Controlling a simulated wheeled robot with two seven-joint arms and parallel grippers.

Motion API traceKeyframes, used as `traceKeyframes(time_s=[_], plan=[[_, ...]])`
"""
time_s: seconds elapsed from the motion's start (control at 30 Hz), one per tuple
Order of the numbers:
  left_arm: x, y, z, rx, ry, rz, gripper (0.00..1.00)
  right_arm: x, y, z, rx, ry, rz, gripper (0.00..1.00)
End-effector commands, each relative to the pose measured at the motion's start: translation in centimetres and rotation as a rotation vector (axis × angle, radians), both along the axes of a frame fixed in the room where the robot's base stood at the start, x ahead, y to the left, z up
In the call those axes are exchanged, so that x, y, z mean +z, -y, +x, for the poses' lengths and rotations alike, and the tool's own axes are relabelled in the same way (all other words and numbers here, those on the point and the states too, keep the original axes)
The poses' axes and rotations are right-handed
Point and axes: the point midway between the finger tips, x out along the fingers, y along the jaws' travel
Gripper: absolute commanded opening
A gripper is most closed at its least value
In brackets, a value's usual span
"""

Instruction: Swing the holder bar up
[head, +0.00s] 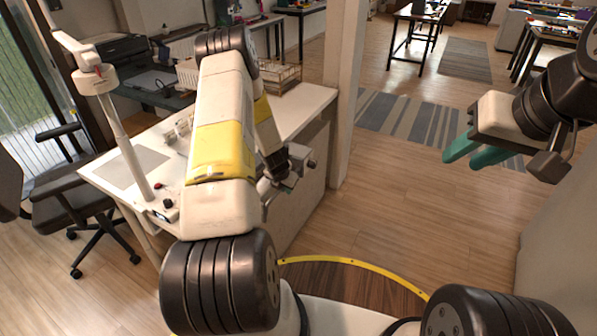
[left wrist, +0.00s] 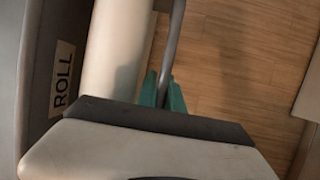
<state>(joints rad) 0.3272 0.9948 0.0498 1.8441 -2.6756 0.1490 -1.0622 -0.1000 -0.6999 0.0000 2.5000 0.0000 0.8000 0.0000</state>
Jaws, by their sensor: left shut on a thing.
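The holder bar (left wrist: 173,45) is a thin grey rod in the left wrist view, running from the top edge down to my fingers. My left gripper (left wrist: 163,92) has its green fingers shut on this bar, with the gripper body hiding their lower part. In the head view my left gripper (head: 289,181) is mostly hidden behind my own arm, beside the end of the white counter. A pale roll (left wrist: 112,55) lies left of the bar, next to a dark panel lettered "ROLL" (left wrist: 63,80). My right gripper (head: 466,154) is open and empty, its teal fingers apart over the floor.
A pillar (head: 345,90) stands beyond the counter's end. An office chair (head: 70,205) is at the left. Open wooden floor (head: 400,205) lies to the right.

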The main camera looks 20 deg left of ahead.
Motion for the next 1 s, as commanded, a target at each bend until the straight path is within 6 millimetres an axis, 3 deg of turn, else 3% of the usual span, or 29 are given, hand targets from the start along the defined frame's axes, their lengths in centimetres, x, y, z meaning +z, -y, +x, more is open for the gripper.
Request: traceKeyframes(time_s=[0.47,0.5,0.6,1.0], plan=[[-0.13,-0.08,-0.06,0.001,-0.005,-0.011,0.00,0.00,0.00,0.00,0.000,0.000,0.000,0.33],[-0.14,-0.09,-0.06,0.001,-0.005,-0.011,0.17,0.00,0.00,0.00,0.000,0.000,0.000,0.33],[-0.13,-0.08,-0.05,0.001,-0.005,-0.011,0.33,0.00,0.00,0.00,0.000,0.000,0.000,0.33],[-0.03,0.04,0.01,-0.002,0.006,0.025,0.33,0.00,0.00,0.00,0.000,0.000,0.000,0.33]])
